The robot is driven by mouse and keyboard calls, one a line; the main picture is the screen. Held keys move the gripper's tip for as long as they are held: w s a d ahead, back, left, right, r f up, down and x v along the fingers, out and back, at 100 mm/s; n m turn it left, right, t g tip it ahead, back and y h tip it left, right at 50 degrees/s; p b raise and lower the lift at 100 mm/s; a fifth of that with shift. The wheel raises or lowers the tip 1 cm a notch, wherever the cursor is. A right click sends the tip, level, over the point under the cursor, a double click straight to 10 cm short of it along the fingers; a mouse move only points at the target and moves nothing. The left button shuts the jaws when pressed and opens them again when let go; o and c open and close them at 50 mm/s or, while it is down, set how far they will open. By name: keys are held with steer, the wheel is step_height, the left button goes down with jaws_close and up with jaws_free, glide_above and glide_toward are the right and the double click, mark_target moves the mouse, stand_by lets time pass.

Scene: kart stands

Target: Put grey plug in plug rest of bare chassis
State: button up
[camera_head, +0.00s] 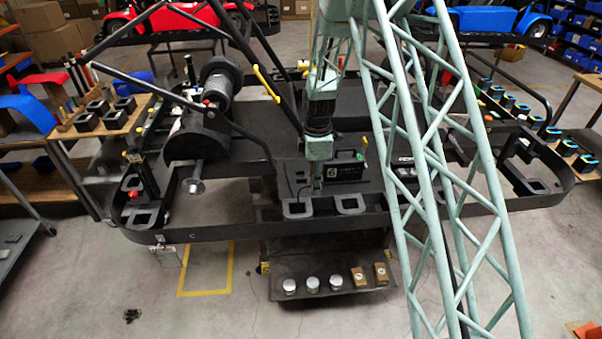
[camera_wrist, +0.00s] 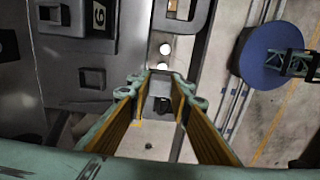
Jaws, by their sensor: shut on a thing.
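The bare chassis (camera_head: 230,228) is a long dark frame with a grey floor, spanning the middle of the head view. My gripper (camera_head: 316,190) points down near its front edge, behind two square-holed dark brackets (camera_head: 297,210). In the wrist view my gripper (camera_wrist: 161,84) has its fingers close together, shut on a small dark grey piece (camera_wrist: 160,88), which I take to be the grey plug. Its lower end is hidden, and I cannot tell whether it touches the chassis. I cannot pick out the plug rest for certain.
A black box with a 6 label (camera_head: 345,172) stands just right of my gripper. A black drum-like part (camera_head: 200,140) is at the left. A low shelf (camera_head: 325,268) with white-topped jars and small brown boxes is below the front edge. A blue disc (camera_wrist: 275,58) shows right in the wrist view.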

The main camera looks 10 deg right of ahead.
steer(key=w, duration=0.5)
steer(key=w+a+f+p, duration=0.1)
steer(key=w, duration=0.4)
steer(key=w+a+p, duration=0.1)
steer(key=w, duration=0.4)
steer(key=shift+f, duration=0.2)
steer(key=shift+f, duration=0.1)
steer(key=shift+f+p, duration=0.55)
steer(key=shift+f, duration=1.1)
steer(key=shift+f, duration=0.15)
steer(key=o, duration=0.8)
steer(key=shift+o, duration=0.2)
steer(key=shift+r, duration=0.2)
